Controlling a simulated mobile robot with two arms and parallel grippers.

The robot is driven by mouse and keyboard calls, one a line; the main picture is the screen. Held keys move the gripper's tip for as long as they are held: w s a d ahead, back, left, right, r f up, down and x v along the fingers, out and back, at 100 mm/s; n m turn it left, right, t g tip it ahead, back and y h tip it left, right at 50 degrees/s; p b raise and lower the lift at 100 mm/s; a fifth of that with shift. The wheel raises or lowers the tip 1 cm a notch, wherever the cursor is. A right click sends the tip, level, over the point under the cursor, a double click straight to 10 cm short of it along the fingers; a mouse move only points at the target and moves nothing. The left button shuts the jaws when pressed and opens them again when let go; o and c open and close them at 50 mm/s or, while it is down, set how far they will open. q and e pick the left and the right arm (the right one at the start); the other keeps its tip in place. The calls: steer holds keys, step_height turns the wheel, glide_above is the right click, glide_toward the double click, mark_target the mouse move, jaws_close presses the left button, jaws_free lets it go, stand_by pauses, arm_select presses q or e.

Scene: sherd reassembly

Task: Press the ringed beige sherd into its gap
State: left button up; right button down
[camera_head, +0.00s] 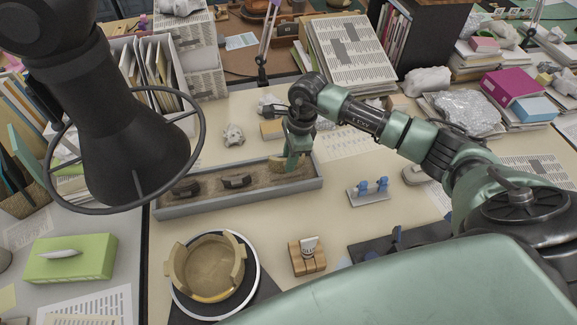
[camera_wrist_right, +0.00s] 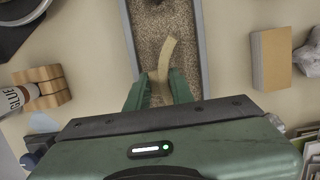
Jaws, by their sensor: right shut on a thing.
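The beige sherd (camera_wrist_right: 158,62) is a curved strip between the two green fingers of my right gripper (camera_wrist_right: 158,88). In the head view, the right gripper (camera_head: 292,158) reaches down over the right end of the grey sand tray (camera_head: 248,200), shut on the sherd. I cannot tell whether the sherd still touches the sand. No ring mark shows on it. The beige vessel (camera_head: 208,270) stands on a round, white-rimmed turntable (camera_head: 254,268) at the front left, with gaps in its upper wall. My left gripper is not in view.
Two dark sherds (camera_head: 236,181) lie in the tray's sand. A wooden block holds a glue tube (camera_head: 309,246) right of the vessel. A stand with blue pieces (camera_head: 368,190) is further right. A large black, ringed body (camera_head: 135,130) hangs at upper left. Bare table lies between tray and vessel.

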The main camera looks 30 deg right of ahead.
steer(key=shift+r+p, duration=0.9)
steer(key=shift+r, duration=1)
